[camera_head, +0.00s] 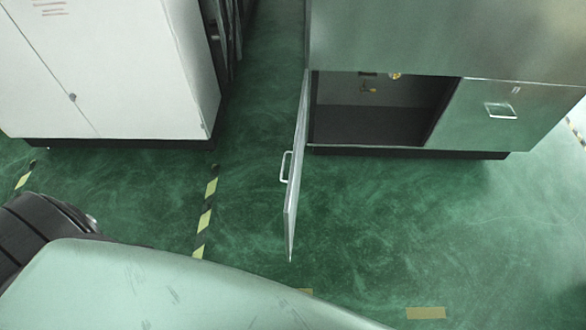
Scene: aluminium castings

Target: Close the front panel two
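An open panel (298,165) stands out from the front of a grey metal cabinet (400,35), swung about square to it and seen nearly edge-on. It is hinged at the left side of the opening. A pale handle (285,167) sits on its left face. The dark opening (370,110) shows small yellow parts inside. To its right, another panel (510,120) with a handle lies flush with the cabinet front. No gripper shows in the head view, and nothing touches the open panel.
A white cabinet (90,70) stands at the upper left. Yellow-black tape (204,220) marks the green floor (400,220), which is clear before the opening. A large pale rounded surface (150,290) and a dark ribbed part (35,230) fill the lower left.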

